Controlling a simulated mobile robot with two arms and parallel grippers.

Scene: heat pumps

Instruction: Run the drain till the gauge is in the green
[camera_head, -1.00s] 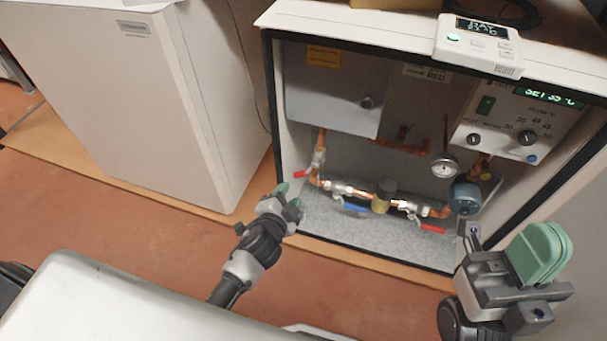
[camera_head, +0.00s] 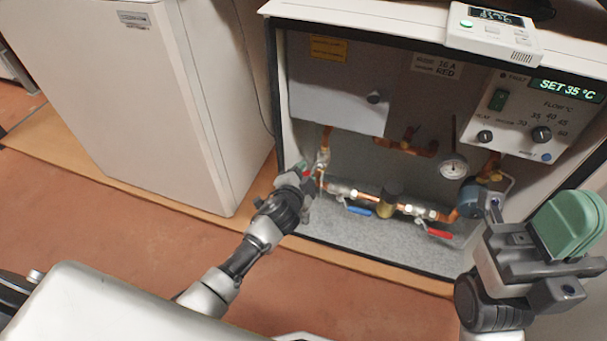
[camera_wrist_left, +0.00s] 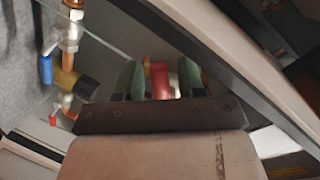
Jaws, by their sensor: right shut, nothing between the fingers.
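The red drain valve lever (camera_wrist_left: 158,80) lies between the green fingers of my left gripper (camera_wrist_left: 162,78) in the left wrist view, with gaps at its sides. In the head view my left gripper (camera_head: 302,176) reaches the left pipe valve (camera_head: 322,160) at the cabinet opening and mostly hides the lever. The round white gauge (camera_head: 454,166) sits on the pipework at the right; its needle is too small to read. My right gripper (camera_head: 570,226) is shut and empty, in front of the cabinet's right side.
Along the lower pipe are a blue lever (camera_head: 359,211), a brass fitting (camera_head: 388,200) and another red lever (camera_head: 439,233). A control panel (camera_head: 540,115) reads SET 35 °C. The cabinet's left edge (camera_head: 275,100) is close to my left gripper. A white unit (camera_head: 120,90) stands left.

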